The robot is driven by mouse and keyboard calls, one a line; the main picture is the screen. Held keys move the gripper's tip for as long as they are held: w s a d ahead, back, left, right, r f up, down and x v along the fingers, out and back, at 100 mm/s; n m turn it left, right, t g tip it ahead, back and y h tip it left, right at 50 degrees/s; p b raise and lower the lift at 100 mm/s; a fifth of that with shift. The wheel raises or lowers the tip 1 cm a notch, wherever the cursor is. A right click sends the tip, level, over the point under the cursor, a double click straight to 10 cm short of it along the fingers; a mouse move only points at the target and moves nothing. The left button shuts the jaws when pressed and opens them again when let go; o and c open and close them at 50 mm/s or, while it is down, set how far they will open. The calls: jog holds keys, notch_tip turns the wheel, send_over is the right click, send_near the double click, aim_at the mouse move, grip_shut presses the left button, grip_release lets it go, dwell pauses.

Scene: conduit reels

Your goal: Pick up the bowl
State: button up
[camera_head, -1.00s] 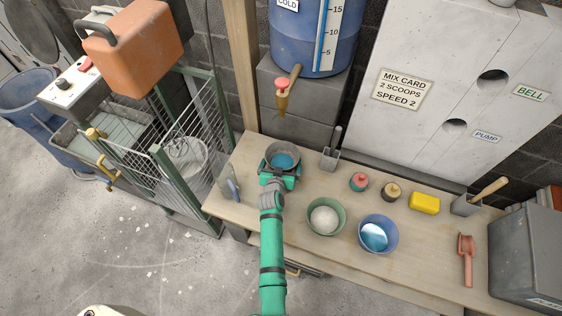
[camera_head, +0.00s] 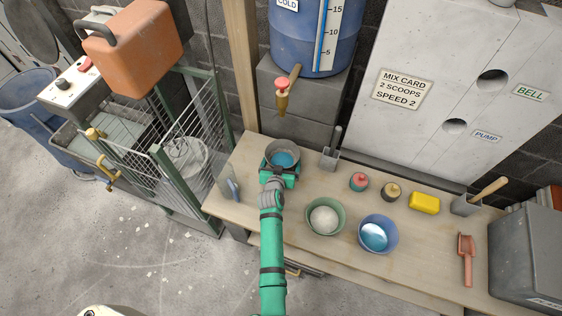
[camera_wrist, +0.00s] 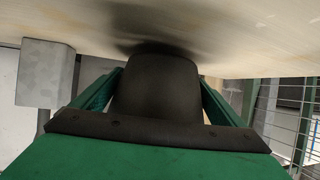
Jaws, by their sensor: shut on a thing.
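A dark grey bowl (camera_head: 283,149) with blue inside sits at the left part of the workbench, below the brass tap. My gripper (camera_head: 281,173) comes from the near side and is shut on this bowl. In the wrist view the bowl's dark wall (camera_wrist: 155,95) fills the space between the two green fingers. A dark shadow lies on the bench close to the bowl. I cannot tell for certain whether the bowl touches the bench. The far part of the fingers is hidden by the bowl.
On the bench (camera_head: 290,225) stand a green bowl (camera_head: 325,216) of white powder, a blue bowl (camera_head: 378,235) and a grey scoop holder (camera_head: 330,158). A yellow block (camera_head: 424,203) lies to the right. A wire cage (camera_head: 185,150) stands left of the bench; the tap (camera_head: 284,95) hangs behind.

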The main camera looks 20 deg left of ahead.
jog(key=shift+r, duration=0.85)
jog(key=s+r, duration=0.1)
jog(key=r, duration=0.1)
jog(key=s+d+r, duration=0.1)
jog(key=s+r, duration=0.2)
jog(key=r, duration=0.1)
jog(key=shift+s+d, duration=0.15)
jog(key=shift+s, duration=0.2)
jog(key=shift+d+v, duration=0.5)
jog(key=shift+v, duration=4.25)
jog(key=shift+a+r, duration=2.05)
jog(key=shift+a, duration=0.35)
jog(key=shift+s+d, duration=0.2)
jog(key=shift+d, duration=2.3)
